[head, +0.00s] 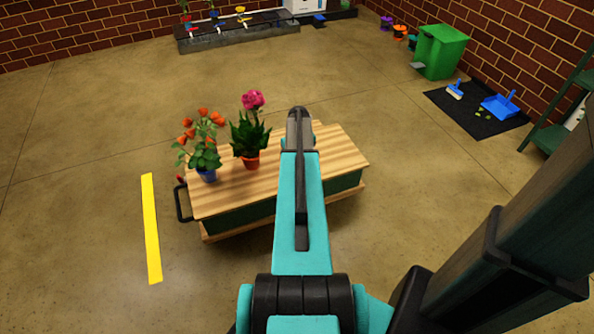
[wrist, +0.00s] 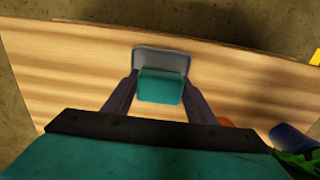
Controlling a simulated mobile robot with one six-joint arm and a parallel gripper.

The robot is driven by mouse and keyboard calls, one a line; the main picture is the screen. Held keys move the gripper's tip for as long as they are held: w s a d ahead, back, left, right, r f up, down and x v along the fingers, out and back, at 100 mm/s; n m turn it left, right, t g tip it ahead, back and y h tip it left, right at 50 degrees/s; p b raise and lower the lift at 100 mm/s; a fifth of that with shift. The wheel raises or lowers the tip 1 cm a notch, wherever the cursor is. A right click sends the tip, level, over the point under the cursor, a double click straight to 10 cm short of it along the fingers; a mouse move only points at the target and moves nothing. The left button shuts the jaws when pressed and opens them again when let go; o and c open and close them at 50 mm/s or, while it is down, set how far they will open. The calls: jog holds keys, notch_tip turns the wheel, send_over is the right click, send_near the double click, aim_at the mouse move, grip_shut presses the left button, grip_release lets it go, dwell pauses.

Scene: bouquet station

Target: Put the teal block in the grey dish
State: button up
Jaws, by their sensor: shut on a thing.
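The teal block (wrist: 160,88) is between the fingers of my gripper (wrist: 160,80) in the wrist view, and the gripper is shut on it. The grey dish (wrist: 160,58) is on the wooden cart top, right behind and around the block in this view. The block overlaps the dish's near part, and I cannot tell whether it is inside the dish or held above it. In the head view my arm hides the block, the dish and the fingertips.
The wooden cart (head: 345,160) carries a blue pot (head: 206,174) with orange flowers and a red pot (head: 250,161) with a pink flower, both left of my arm. The cart top to the right is clear. A yellow floor strip (head: 151,230) lies left of the cart.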

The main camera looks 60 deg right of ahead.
jog(key=shift+f+b, duration=0.4)
jog(key=shift+f, duration=1.35)
jog(key=shift+f, duration=0.1)
jog(key=o, duration=0.8)
notch_tip(320, 180, up, 12)
jog(key=shift+r+p, duration=0.15)
jog(key=shift+p, duration=1)
